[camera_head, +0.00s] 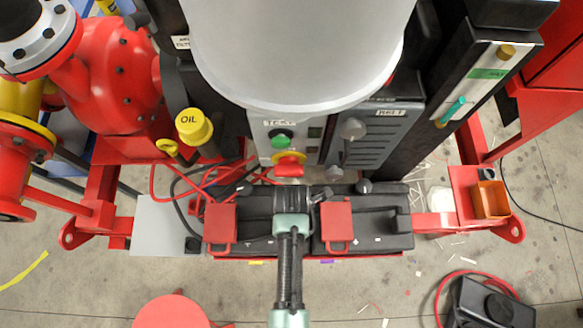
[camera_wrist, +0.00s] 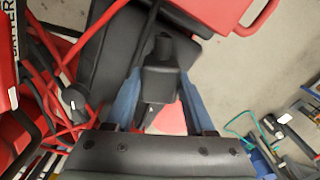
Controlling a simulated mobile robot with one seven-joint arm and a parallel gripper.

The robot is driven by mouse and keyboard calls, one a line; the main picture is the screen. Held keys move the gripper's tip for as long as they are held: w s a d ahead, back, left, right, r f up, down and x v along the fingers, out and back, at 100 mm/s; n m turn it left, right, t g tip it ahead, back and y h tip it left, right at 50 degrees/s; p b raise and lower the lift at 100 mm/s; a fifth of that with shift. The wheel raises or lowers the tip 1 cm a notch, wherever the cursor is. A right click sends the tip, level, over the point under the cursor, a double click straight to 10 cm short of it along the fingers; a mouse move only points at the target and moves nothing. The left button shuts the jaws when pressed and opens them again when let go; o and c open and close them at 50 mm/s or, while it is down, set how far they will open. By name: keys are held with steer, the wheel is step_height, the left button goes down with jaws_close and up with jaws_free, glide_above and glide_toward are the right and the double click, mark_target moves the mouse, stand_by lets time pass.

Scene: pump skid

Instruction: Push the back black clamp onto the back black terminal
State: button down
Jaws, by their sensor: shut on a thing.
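In the wrist view a black clamp (camera_wrist: 160,85) sits between the two blue fingers of my gripper (camera_wrist: 158,103), which is shut on it. A black cable runs up from the clamp. A black battery casing (camera_wrist: 105,60) lies behind and to the left of it. In the head view my gripper (camera_head: 293,195) is over the gap between two black batteries, and the wrist hides the clamp. The black terminal under the clamp is hidden, so I cannot tell whether they touch.
Red covers stand on the left battery (camera_head: 220,222) and right battery (camera_head: 337,220). A control panel with a red knob (camera_head: 289,168) is just behind my gripper. Red cables (camera_head: 180,190) run at the left. An orange box (camera_head: 491,199) stands at the right.

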steer(key=shift+f+b, duration=0.95)
steer(key=shift+f, duration=0.8)
stand_by(0.6)
steer(key=shift+c, duration=0.9)
jaws_free()
steer(key=shift+r, duration=0.1)
step_height(320, 180, up, 13)
steer(key=shift+f, duration=0.1)
